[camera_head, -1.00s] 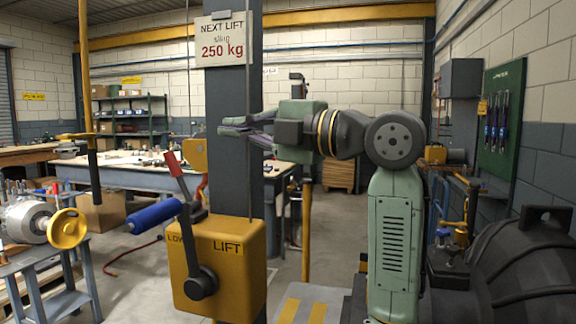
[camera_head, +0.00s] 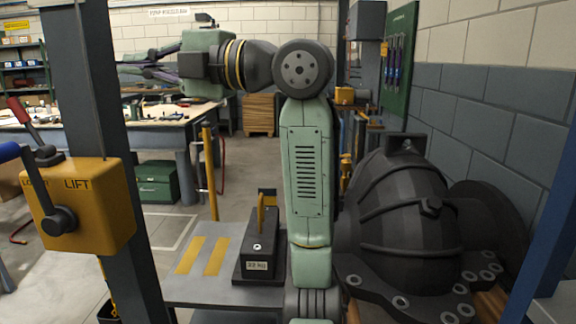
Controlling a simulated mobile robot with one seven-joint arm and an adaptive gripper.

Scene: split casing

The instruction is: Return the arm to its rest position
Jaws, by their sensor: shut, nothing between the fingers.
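My arm rises in pale green in the middle of the camera_head view and bends left at its dark round joint. My gripper (camera_head: 142,72) is at the upper left, pointing left, with grey-purple fingers. It is shut and empty, held in the air with the workbench behind it in the picture. The finger tips partly overlap the dark post, so their ends are hard to make out.
The dark post (camera_head: 97,110) with the yellow LIFT box (camera_head: 95,215) stands at left. A black weight block (camera_head: 258,255) sits on a grey platform (camera_head: 190,287). A large black casing (camera_head: 405,205) is at right. A workbench (camera_head: 180,138) stands behind.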

